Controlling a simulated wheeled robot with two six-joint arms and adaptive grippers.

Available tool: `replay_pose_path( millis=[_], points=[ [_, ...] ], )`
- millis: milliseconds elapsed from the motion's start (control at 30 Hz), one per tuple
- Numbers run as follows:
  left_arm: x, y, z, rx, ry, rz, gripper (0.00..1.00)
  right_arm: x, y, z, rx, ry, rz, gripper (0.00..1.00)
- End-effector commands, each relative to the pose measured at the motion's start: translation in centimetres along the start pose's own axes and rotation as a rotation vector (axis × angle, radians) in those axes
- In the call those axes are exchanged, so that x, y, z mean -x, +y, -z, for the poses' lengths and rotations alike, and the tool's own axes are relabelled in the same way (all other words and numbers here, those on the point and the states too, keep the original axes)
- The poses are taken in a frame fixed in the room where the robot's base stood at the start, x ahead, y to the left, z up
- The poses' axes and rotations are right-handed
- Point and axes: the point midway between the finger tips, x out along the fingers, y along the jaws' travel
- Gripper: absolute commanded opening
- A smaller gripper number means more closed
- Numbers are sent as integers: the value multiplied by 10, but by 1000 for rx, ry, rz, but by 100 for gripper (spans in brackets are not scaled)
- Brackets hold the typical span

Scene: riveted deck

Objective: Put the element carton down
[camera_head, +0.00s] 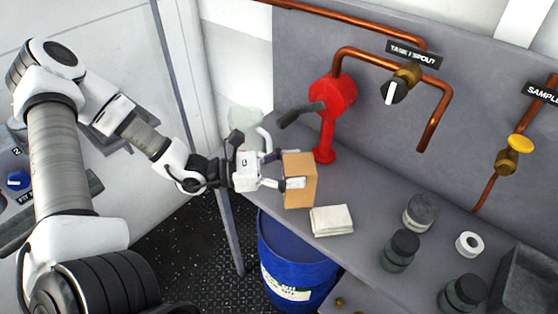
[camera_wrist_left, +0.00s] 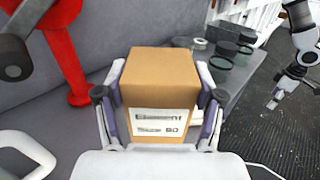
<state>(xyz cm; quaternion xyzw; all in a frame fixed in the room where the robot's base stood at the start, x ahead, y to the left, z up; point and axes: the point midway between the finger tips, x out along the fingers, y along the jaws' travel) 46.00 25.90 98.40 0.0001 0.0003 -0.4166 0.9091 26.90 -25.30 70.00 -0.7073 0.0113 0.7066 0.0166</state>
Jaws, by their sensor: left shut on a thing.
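The element carton (camera_head: 301,180) is a small brown cardboard box at the left part of the grey bench in the head view. My left gripper (camera_head: 282,172) is shut on it from the left side. In the left wrist view the carton (camera_wrist_left: 161,85) stands between the two fingers, with a white label reading "Element" facing me. The carton looks upright. I cannot tell whether its underside touches the bench (camera_head: 375,240). An arm with a gripper (camera_wrist_left: 275,100) shows at the right of the left wrist view, but its jaws are too small to judge.
A red hand pump (camera_head: 328,105) stands close behind the carton. Several dark-lidded jars (camera_head: 403,248) and a white tape roll (camera_head: 468,244) stand further right. A blue drum (camera_head: 290,255) is below the bench edge.

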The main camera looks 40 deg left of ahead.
Motion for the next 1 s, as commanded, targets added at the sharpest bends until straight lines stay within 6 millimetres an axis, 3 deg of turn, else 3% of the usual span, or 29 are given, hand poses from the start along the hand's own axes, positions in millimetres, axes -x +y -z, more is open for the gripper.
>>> replay_pose_path(
  millis=[33, 100, 300, 400, 467, 867, 900, 967, 1000],
  points=[
    [6, 12, -7, -2, -2, -5, 26, 16, 0, 0, 0, 0, 0, 100],
    [14, 23, -4, -1, 1, -4, 26, 22, 0, 0, 0, -1, 0, 100],
    [27, 44, 7, -1, 3, 0, 26, 29, 0, 0, 0, -1, 0, 100],
    [26, 41, 34, 3, 6, 6, 26, 16, 0, 0, 0, -1, 0, 100],
    [26, 41, 40, 2, 4, 5, 26, 15, 0, -1, 0, -2, 0, 100],
    [26, 42, 45, 0, -2, 1, 26, 10, 0, 0, 0, -1, 0, 100],
    [26, 42, 44, 0, -1, 1, 75, 11, 0, 0, 0, -1, 0, 100],
    [26, 42, 43, 0, -1, 1, 93, 12, 0, 0, 0, -1, 0, 100],
    [26, 42, 43, 0, -1, 2, 93, 12, 0, 0, 0, -1, 0, 100]
  ],
)
